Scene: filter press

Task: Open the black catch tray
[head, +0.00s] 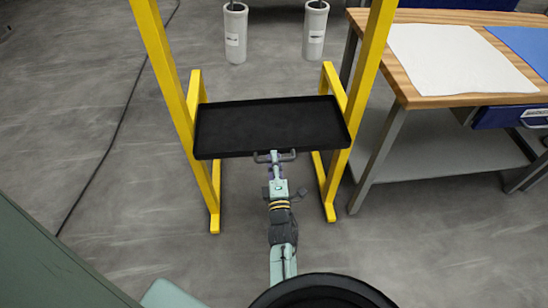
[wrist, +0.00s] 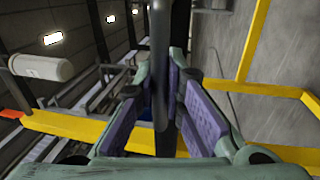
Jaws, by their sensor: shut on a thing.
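The black catch tray (head: 270,124) sits between the yellow frame's posts in the head view. It is shallow, rimmed and empty. A grey bar handle (head: 286,156) is on its front edge, and it also shows as a dark bar in the wrist view (wrist: 160,60). My gripper (head: 274,159) reaches the handle from the front. In the wrist view its purple-padded fingers (wrist: 168,105) are closed around the bar, one on each side. The contact itself is partly hidden in the head view.
The yellow frame (head: 170,80) has posts and feet on both sides of the tray. A wooden-topped workbench (head: 480,45) stands at the right. Two white cylinders (head: 235,35) stand behind. A dark cable (head: 120,120) lies on the left floor. Floor in front of the frame is mostly clear.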

